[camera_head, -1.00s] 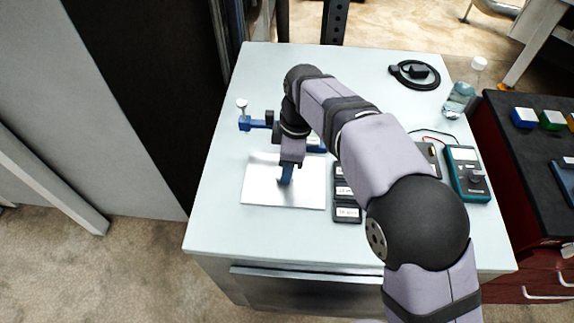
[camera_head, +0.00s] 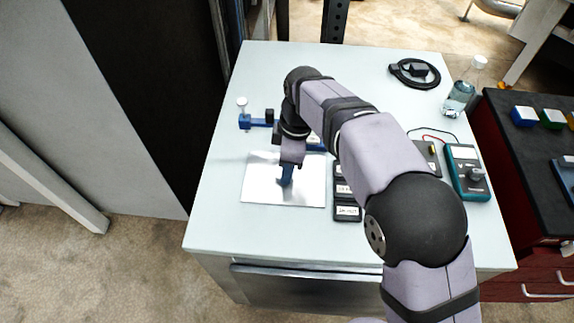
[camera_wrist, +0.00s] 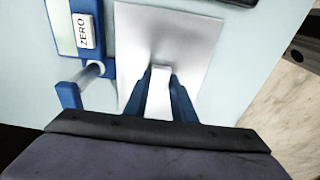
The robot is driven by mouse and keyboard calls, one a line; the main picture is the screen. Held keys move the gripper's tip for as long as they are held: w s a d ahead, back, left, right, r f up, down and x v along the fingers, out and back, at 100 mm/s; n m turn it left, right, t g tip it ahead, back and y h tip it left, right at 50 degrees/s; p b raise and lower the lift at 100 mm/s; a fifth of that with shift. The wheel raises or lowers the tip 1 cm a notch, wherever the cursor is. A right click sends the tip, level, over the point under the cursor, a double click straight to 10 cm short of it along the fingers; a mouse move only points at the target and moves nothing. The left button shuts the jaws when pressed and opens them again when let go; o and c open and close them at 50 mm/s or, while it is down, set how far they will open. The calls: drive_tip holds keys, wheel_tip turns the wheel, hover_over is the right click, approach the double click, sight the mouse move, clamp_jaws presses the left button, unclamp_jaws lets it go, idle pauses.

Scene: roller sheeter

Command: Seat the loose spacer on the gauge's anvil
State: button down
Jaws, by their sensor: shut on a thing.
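My gripper (camera_wrist: 160,88) is shut on the spacer (camera_wrist: 158,97), a pale, narrow block between the two blue fingers in the wrist view. In the head view my gripper (camera_head: 286,178) is low over the bright plate (camera_head: 308,196); contact between spacer and plate cannot be told. The blue gauge (camera_head: 257,122) lies behind the plate, with a white-topped post at its left end; my arm hides part of it. In the wrist view the gauge (camera_wrist: 63,38) is at the upper left, with a "ZERO" label and a pale rod. I cannot clearly make out the anvil.
Dark labelled boxes (camera_head: 347,207) stand in a row right of the plate. A teal meter (camera_head: 466,172) with wires, a clear bottle (camera_head: 460,98) and a black coil (camera_head: 415,74) are farther right. The white tabletop (camera_head: 222,215) is clear at the left and front.

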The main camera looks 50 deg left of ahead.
idle(0.3)
drive_tip(key=c, duration=1)
unclamp_jaws()
drive_tip(key=shift+r+p, duration=3.35)
drive_tip(key=shift+r, duration=0.2)
